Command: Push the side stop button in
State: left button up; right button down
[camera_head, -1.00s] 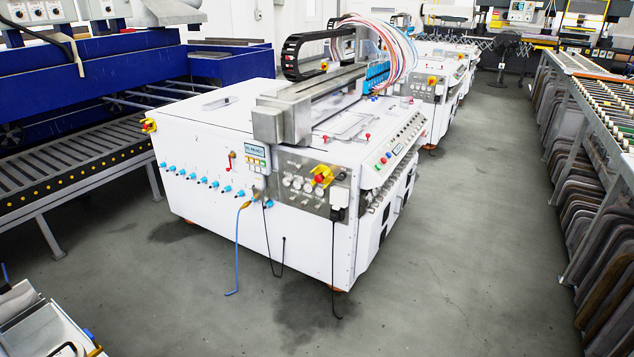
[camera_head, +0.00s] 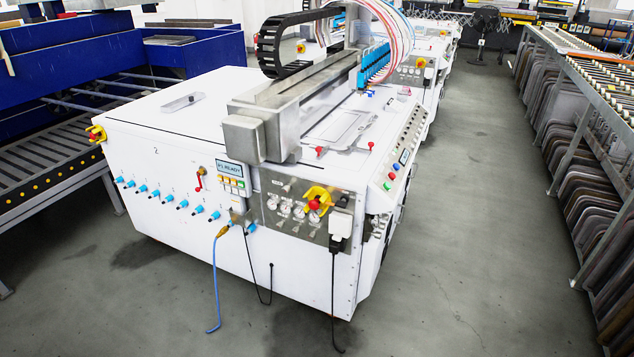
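A white machine (camera_head: 190,235) stands ahead of me. On its near end, a steel gauge panel (camera_head: 273,213) carries a red stop button (camera_head: 314,204) in a yellow guard (camera_head: 322,192). Another red and yellow button (camera_head: 97,134) sits at the machine's far left corner. I cannot tell from the picture which of these is the side stop button, or how far either is pressed. Neither of my grippers is in view.
A blue hose (camera_head: 214,285) and dark cables (camera_head: 335,290) hang from the near side to the floor. A blue machine with a roller conveyor (camera_head: 45,165) stands at left. Racks of dark panels (camera_head: 585,190) line the right. The grey floor (camera_head: 470,230) between is clear.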

aim_at(313, 204)
jog(key=i+j+z, duration=0.1)
jog(key=i+j, duration=0.2)
jog(key=i, duration=0.2)
jog(key=i+j+z, duration=0.1)
jog(key=i+j, duration=0.25)
jog(key=i, duration=0.2)
